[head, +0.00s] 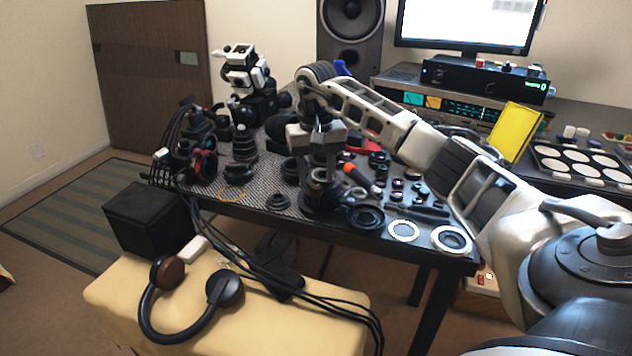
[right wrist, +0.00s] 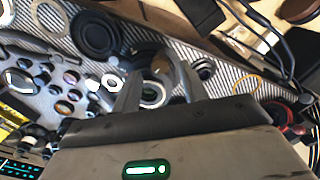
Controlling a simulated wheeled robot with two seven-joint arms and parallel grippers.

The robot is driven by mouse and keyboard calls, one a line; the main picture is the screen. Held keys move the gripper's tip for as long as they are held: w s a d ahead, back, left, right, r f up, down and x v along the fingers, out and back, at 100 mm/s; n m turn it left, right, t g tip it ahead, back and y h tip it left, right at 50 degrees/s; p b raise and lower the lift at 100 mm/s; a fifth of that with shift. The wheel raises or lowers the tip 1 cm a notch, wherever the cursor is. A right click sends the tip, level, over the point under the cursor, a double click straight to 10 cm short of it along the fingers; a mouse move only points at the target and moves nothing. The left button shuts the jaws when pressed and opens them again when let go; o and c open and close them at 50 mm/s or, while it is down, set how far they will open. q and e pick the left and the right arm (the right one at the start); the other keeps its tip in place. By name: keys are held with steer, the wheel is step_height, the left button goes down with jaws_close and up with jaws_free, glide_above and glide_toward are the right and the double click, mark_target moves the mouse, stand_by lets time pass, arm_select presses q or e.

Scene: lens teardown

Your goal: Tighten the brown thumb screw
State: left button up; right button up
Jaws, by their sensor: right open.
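My right gripper (head: 320,172) points down over the table, just above a dark round lens part (head: 320,200) on a stand or base. In the right wrist view, the two fingers of my right gripper (right wrist: 160,92) are apart, with a silvery lens ring (right wrist: 153,94) showing between them. I see nothing held; whether a finger touches the part cannot be told. I cannot make out the brown thumb screw in either view; it may be hidden by the gripper or too small. My left gripper is not in view.
Lens rings and small parts crowd the patterned table (head: 262,200). A red-handled tool (head: 356,176) lies right of the gripper. White rings (head: 403,230) lie near the front edge. A cabled device (head: 200,150) stands left. Headphones (head: 160,310) rest on the yellow stool (head: 120,300).

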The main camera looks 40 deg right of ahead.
steer(key=shift+f, duration=1)
jaws_close()
